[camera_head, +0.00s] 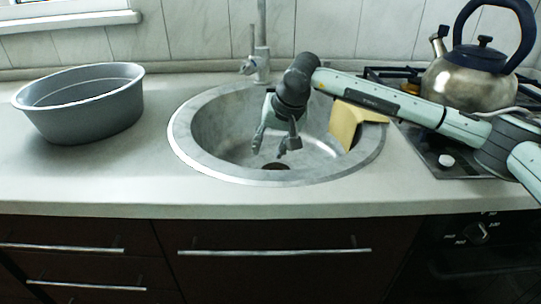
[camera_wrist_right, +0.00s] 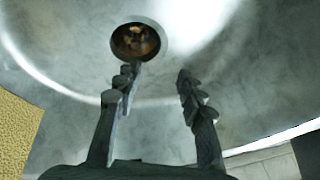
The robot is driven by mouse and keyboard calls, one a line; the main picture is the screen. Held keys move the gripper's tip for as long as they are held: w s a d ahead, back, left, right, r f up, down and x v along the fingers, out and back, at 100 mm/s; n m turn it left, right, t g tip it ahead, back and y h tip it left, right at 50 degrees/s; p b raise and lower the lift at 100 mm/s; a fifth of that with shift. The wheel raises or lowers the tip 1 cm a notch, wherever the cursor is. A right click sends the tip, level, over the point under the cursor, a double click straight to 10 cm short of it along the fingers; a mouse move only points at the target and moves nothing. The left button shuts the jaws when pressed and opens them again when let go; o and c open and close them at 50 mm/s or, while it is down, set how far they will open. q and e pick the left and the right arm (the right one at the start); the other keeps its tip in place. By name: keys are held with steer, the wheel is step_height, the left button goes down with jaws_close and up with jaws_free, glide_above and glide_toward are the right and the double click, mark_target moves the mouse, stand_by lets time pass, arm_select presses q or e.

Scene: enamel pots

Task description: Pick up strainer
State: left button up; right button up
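The round metal sink (camera_head: 345,170) has a dark drain hole (camera_head: 276,167) in its floor. In the right wrist view, the drain (camera_wrist_right: 136,42) has a metal rim with a brownish, rusty-looking inside. A strainer is not clearly distinguishable; I cannot tell whether the part in the drain is one. My right gripper (camera_head: 270,151) reaches down into the sink, above the drain. In the wrist view its two fingers (camera_wrist_right: 156,76) are apart with nothing between them, and the drain lies just beyond the left fingertip. My left gripper is not in view.
A faucet (camera_head: 261,50) stands behind the sink. A grey basin (camera_head: 85,110) sits on the left counter. A kettle (camera_head: 468,80) stands on the stove at right. The front counter strip is clear.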

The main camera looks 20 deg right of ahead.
steer(key=f+n, duration=0.1)
steer(key=d+f+h, duration=0.1)
steer(key=d+f+n+h, duration=0.1)
steer(key=shift+s+d+f+n+g, duration=0.15)
steer(key=shift+s+n+g, duration=0.15)
steer(key=shift+s, duration=0.05)
steer(key=x, duration=0.2)
steer(key=p+x, duration=0.1)
steer(key=x, duration=0.4)
steer(key=shift+w, duration=0.3)
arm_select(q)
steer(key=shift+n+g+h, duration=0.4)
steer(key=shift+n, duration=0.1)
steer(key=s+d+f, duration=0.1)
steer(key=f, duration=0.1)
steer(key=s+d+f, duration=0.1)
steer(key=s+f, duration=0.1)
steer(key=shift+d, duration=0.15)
arm_select(e)
jaws_close()
